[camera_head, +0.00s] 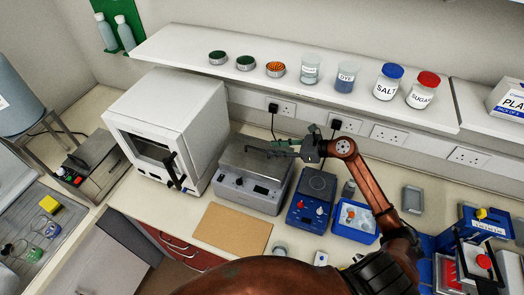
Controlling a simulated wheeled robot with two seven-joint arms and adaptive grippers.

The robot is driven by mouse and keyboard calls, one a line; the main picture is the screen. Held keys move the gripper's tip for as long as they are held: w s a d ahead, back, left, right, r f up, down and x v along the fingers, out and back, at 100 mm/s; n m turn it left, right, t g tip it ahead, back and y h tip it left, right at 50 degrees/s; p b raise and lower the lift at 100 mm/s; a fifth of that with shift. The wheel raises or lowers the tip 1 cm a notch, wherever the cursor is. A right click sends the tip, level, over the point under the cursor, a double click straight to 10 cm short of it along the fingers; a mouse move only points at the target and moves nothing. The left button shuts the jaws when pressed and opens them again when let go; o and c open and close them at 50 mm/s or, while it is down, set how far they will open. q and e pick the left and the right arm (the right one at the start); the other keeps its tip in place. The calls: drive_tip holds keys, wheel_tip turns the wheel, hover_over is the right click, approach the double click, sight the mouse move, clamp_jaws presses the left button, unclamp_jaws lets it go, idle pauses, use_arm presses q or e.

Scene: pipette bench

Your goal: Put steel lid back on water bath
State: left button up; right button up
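The steel lid (252,164) shows as a grey metal surface at the top of the bath. I cannot tell whether it is fully seated or slightly raised. My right gripper (277,151) reaches in from the right, with its fingers pointing left over the lid. The fingers overlap the lid's upper part, and whether they close on its handle is too small to tell. My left gripper is not in view.
A white oven (170,112) stands close on the left. A blue device (311,200) and a blue tray (355,219) stand right of the bath. A brown board (233,228) lies in front. A shelf (190,50) with jars overhangs behind.

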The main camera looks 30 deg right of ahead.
drive_tip(key=shift+b+v, duration=0.3)
drive_tip(key=shift+v, duration=1.5)
drive_tip(key=shift+r, duration=0.1)
